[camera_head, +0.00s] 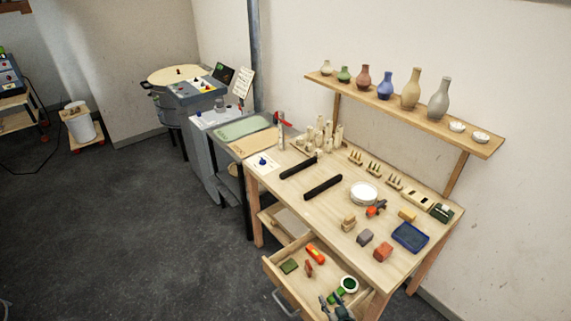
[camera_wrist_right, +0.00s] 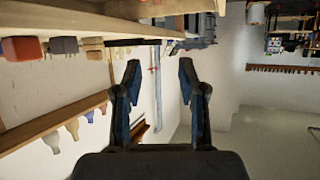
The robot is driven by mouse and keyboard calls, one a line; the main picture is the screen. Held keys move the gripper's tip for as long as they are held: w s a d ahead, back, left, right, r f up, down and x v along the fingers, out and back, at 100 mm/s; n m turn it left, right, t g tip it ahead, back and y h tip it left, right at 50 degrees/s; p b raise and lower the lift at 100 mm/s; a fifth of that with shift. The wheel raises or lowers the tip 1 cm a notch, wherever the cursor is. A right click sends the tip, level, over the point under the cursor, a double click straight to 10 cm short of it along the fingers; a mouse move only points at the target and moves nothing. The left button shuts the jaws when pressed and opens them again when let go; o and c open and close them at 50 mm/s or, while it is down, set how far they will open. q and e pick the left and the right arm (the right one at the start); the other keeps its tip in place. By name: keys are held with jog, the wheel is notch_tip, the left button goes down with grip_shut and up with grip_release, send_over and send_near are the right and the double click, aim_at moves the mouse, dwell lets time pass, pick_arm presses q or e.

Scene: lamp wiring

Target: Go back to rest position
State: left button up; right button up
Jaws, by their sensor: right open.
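My right gripper (camera_head: 336,305) shows at the bottom edge of the head view, in front of the open drawer (camera_head: 285,285) of the wooden workbench (camera_head: 330,215). In the right wrist view my right gripper (camera_wrist_right: 160,72) has its two dark blue fingers spread apart, with nothing between them. That view looks upside down, with the bench edge (camera_wrist_right: 90,22) along its upper left. My left gripper is in neither view.
A shelf (camera_head: 400,113) carries vases.

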jog(key=s+d+f+m+g+h, duration=0.1)
jog(key=s+d+g+h, duration=0.3)
jog(key=s, duration=0.8)
jog(key=s+d+g+y, duration=0.15)
jog(key=s+g, duration=0.35)
jog(key=s, duration=0.8)
notch_tip(320, 180, down, 32)
jog(key=s+g+b, duration=0.2)
jog(key=b, duration=0.4)
pick_arm(q)
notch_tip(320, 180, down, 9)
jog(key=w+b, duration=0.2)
jog(key=b, duration=0.2)
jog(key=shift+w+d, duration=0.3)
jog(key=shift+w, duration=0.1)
pick_arm(e)
jog(key=s+d+f, duration=0.3)
jog(key=s+f, duration=1.2)
jog(key=f, duration=0.4)
jog(key=shift+g+h, duration=0.35)
jog(key=shift+g, duration=0.05)
jog(key=shift+f, duration=0.1)
